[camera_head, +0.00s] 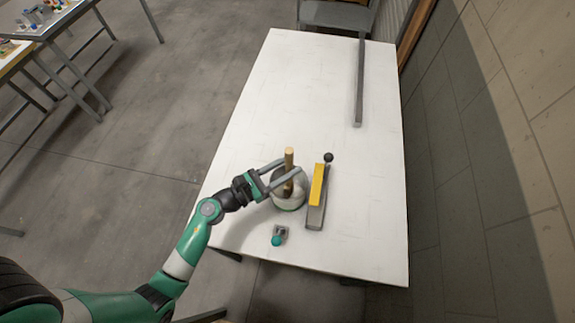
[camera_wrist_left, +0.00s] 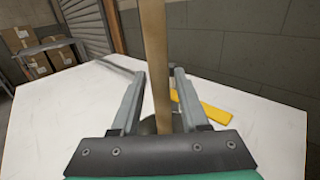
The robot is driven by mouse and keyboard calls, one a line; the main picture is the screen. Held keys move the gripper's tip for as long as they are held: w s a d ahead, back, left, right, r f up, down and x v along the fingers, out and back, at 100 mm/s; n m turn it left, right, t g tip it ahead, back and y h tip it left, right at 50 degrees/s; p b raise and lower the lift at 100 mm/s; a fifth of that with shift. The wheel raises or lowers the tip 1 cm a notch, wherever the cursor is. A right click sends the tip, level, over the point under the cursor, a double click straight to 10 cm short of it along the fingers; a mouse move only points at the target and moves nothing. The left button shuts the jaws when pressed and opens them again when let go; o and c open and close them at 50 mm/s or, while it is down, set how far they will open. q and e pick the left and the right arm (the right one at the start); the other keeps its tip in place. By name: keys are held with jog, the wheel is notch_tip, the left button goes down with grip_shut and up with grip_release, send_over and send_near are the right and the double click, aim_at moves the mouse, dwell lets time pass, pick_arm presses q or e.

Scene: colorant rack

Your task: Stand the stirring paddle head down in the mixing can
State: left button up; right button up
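The stirring paddle is a light wooden stick (camera_head: 289,158) standing close to upright in the grey, round mixing can (camera_head: 286,203). Its head is hidden inside or behind the can's wall. In the left wrist view its handle (camera_wrist_left: 154,45) runs up between the fingers. My left gripper (camera_head: 291,166) is open, with one finger on each side of the handle. The left wrist view shows a gap between each finger and the wood. The can is mostly hidden in that view. My right gripper is not in view.
A yellow-topped grey device (camera_head: 317,188) with a black knob stands just right of the can. A small teal-and-grey item (camera_head: 278,237) lies near the table's front edge. The white table (camera_head: 310,90) is clear behind the can, apart from a grey bar (camera_head: 360,85) at the far right.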

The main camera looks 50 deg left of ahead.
pick_arm(q)
jog(key=shift+o, duration=0.7)
jog(key=shift+s, duration=0.1)
jog(key=s+a, duration=0.1)
jog(key=s, duration=1)
jog(key=shift+s+a, duration=0.2)
jog(key=shift+a, duration=0.05)
